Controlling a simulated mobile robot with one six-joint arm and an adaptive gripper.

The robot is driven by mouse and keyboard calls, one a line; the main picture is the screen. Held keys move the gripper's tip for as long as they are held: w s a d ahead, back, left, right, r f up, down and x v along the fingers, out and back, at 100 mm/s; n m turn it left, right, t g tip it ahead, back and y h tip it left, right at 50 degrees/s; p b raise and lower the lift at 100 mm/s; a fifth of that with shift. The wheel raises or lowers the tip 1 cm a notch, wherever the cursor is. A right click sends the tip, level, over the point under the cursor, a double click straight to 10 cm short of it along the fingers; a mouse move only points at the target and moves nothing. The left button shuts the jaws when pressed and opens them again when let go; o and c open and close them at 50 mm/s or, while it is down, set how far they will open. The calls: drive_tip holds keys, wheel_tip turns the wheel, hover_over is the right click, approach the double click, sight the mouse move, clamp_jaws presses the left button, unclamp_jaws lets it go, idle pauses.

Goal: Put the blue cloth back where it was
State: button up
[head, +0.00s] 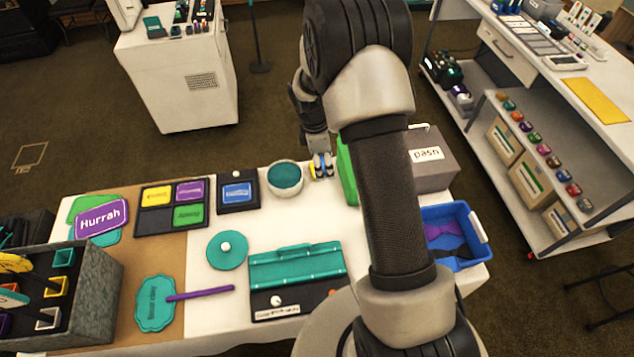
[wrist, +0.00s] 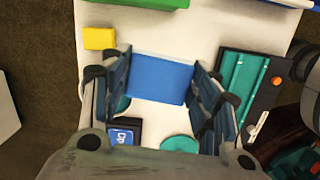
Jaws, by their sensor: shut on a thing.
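The blue cloth (wrist: 158,80) shows in the wrist view as a flat blue piece between the two fingers of my gripper (wrist: 160,95), which is shut on it. In the head view my gripper (head: 321,163) is over the back of the white table, just right of a pale bowl with a teal inside (head: 285,177). The cloth is hard to make out there, being small and partly hidden by the fingers. In the wrist view the cloth covers part of what lies below, and I cannot tell whether it touches the table.
A yellow block (wrist: 99,38) lies near the cloth. A green box and a grey box (head: 431,157) stand to the right, with a blue bin (head: 478,228) in front of them. A teal lid (head: 227,250) and teal case (head: 296,267) lie nearer. Bare white tabletop separates several items.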

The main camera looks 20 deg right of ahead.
sight(325, 199)
drive_tip(key=shift+w+d+r+n, duration=0.4)
drive_tip(key=shift+w, duration=0.15)
drive_tip(key=shift+w+d+f, duration=0.1)
drive_tip(key=shift+w+f, duration=0.1)
drive_tip(key=shift+w, duration=0.05)
wheel_tip(325, 199, down, 19)
drive_tip(key=b, duration=0.4)
drive_tip(key=shift+f, duration=0.15)
drive_tip(key=shift+f+b, duration=0.1)
drive_tip(key=shift+b, duration=0.25)
drive_tip(key=shift+f, duration=0.15)
drive_tip(key=o, duration=1.1)
drive_tip(key=shift+r, duration=0.2)
